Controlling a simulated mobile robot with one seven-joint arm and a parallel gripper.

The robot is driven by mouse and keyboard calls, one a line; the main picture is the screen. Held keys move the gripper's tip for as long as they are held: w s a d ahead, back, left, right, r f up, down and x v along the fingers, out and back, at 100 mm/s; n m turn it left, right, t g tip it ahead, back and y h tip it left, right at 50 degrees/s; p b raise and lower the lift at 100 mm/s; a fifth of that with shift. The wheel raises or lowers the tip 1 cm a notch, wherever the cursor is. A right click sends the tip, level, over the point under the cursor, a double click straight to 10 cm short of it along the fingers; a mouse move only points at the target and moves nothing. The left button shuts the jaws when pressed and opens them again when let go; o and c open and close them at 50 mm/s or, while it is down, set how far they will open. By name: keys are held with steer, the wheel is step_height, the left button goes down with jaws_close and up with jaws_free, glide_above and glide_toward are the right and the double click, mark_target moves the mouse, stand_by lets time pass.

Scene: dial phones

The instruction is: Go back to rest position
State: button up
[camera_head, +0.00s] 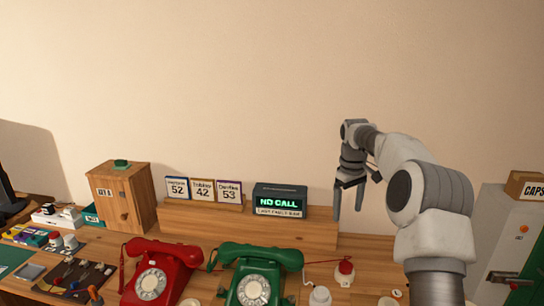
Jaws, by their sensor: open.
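My gripper (348,205) is open and empty. It points down above the right part of the desk, in front of the right end of the wooden shelf and to the right of the display box. My arm reaches in from the lower right with a bent elbow. A red dial phone (158,272) and a green dial phone (250,273) stand on the desk to the left of my gripper, apart from it. Both handsets lie across the tops of their phones.
A display box (281,201) reading "NO CALL" and several number cards (203,189) stand on the wooden shelf (320,232). A wooden box (122,195) stands left. A small red-topped item (344,272) sits below my gripper. A grey cabinet (505,235) stands at the right.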

steer(key=s+a+r+m+t+h+p, duration=0.1)
steer(key=s+a+r, duration=0.3)
steer(key=s+r, duration=0.35)
steer(key=s+a+r+m+t, duration=0.1)
steer(key=s+a+r, duration=0.3)
steer(key=s+r, duration=0.4)
steer(key=s+a+f+m+t, duration=0.1)
steer(key=s+f, duration=0.1)
steer(key=s, duration=1)
steer(key=s+a+f+m+t+y+p, duration=0.1)
steer(key=s+f+m+t, duration=0.1)
steer(key=s, duration=1)
steer(key=shift+a+f, duration=0.3)
steer(key=shift+f, duration=0.5)
